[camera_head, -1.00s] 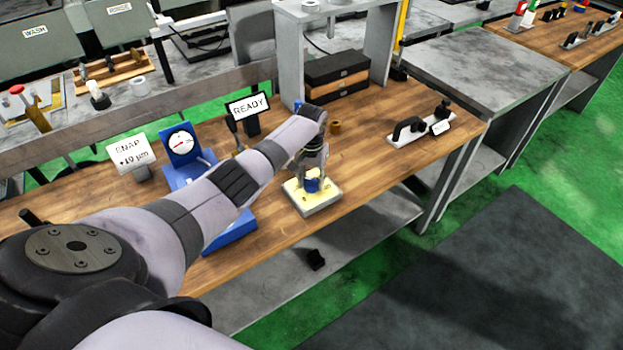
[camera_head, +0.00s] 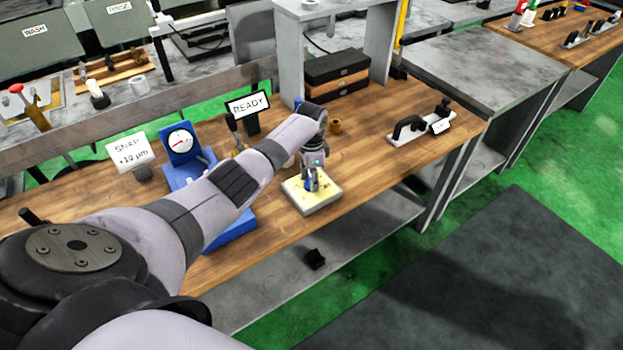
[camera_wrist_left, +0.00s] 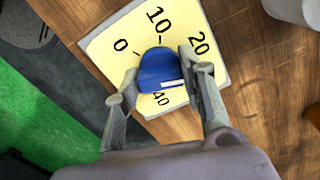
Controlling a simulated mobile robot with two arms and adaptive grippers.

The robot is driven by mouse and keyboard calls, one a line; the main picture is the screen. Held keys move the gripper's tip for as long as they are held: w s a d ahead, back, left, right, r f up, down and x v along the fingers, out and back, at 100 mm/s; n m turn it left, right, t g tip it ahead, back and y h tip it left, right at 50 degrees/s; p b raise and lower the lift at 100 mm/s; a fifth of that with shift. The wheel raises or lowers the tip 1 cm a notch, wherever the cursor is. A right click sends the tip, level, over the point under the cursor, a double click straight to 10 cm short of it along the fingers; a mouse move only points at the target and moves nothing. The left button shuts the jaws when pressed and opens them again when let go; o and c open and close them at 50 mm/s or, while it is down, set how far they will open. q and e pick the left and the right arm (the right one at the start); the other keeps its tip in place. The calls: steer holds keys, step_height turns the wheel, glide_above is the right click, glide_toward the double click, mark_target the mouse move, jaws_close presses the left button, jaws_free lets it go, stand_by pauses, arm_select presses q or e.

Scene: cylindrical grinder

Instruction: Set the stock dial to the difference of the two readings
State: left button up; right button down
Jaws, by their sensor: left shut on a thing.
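The stock dial is a pale yellow plate (camera_head: 325,197) on the wooden bench with a blue knob (camera_wrist_left: 160,70). In the left wrist view the plate (camera_wrist_left: 105,45) shows the marks 0, 10, 20 and 40. A white pointer line on the knob lies toward the lower right, near the 40 side. My left gripper (camera_head: 312,184) points down over the plate, its fingers (camera_wrist_left: 158,92) shut on the knob from both sides. A sign (camera_head: 131,155) reads "SNAP +10 µm". A round gauge (camera_head: 181,142) with a red needle stands on a blue stand. My right gripper is not in view.
A "READY" sign (camera_head: 247,104) stands behind my left forearm. A small brass cylinder (camera_head: 335,127) and dark stacked boxes (camera_head: 337,75) stand behind the dial. A black-handled snap gauge (camera_head: 412,128) lies at the right. The dial is close to the bench's front edge.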

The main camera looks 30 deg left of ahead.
arm_select(q)
steer(key=m, duration=0.4)
steer(key=shift+m, duration=0.3)
steer(key=shift+m+b, duration=0.55)
steer(key=shift+m, duration=1.25)
steer(key=shift+r, duration=0.1)
steer(key=o, duration=1.1)
step_height(320, 180, up, 12)
steer(key=shift+f, duration=0.1)
